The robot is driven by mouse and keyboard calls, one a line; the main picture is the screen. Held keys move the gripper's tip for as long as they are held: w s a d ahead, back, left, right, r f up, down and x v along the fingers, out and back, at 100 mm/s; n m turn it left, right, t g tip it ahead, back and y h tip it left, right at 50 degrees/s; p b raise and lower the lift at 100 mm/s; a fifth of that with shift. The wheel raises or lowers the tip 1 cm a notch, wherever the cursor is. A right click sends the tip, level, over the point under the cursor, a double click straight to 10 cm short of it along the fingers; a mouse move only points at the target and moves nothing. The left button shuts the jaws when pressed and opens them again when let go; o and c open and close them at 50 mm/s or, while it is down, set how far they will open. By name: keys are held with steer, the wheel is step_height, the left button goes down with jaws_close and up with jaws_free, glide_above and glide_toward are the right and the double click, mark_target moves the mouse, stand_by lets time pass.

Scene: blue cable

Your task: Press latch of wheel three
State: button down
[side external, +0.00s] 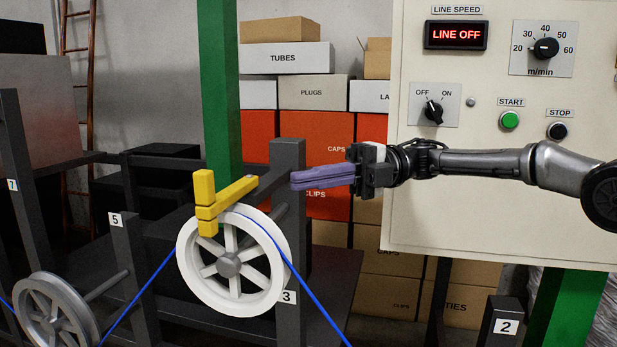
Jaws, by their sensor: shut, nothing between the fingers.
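A white spoked wheel (189,266) stands in the middle of the side external view, by the label 3 (288,297). A yellow latch (206,205) sits at its top left, with a yellow arm reaching right toward the dark post (288,157). The blue cable (314,297) passes over the wheel and runs down on both sides. My gripper (294,180) comes in from the right, with its purple fingers shut and empty. In the picture its tips are right of the latch arm, near the post; I cannot tell the depth between them.
A control panel (440,200) stands at the right and reads LINE OFF. A grey wheel (30,310) and the post labelled 5 (122,250) are at the left. A green column (218,90) rises behind the latch. Stacked boxes (287,57) fill the back.

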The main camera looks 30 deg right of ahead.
mark_target(213, 185)
steer(key=w+a, duration=0.2)
steer(key=a, duration=0.7)
steer(key=shift+w+a, duration=0.25)
steer(key=shift+w, duration=0.15)
steer(key=shift+a, duration=0.1)
steer(key=shift+w+a+m+t, duration=0.25)
steer(key=shift+a+m+t, duration=0.25)
steer(key=shift+t, duration=0.3)
steer(key=shift+w+a+m+t, duration=0.2)
steer(key=shift+a+m+t, duration=0.25)
steer(key=shift+t, duration=0.35)
steer(key=w+a+m+t+h, duration=0.5)
steer(key=w+m+t, duration=0.2)
steer(key=w+t, duration=0.3)
steer(key=shift+w+h, duration=0.4)
steer(key=shift+w, duration=0.3)
steer(key=shift+w+d+m, duration=0.1)
steer(key=shift+m, duration=0.15)
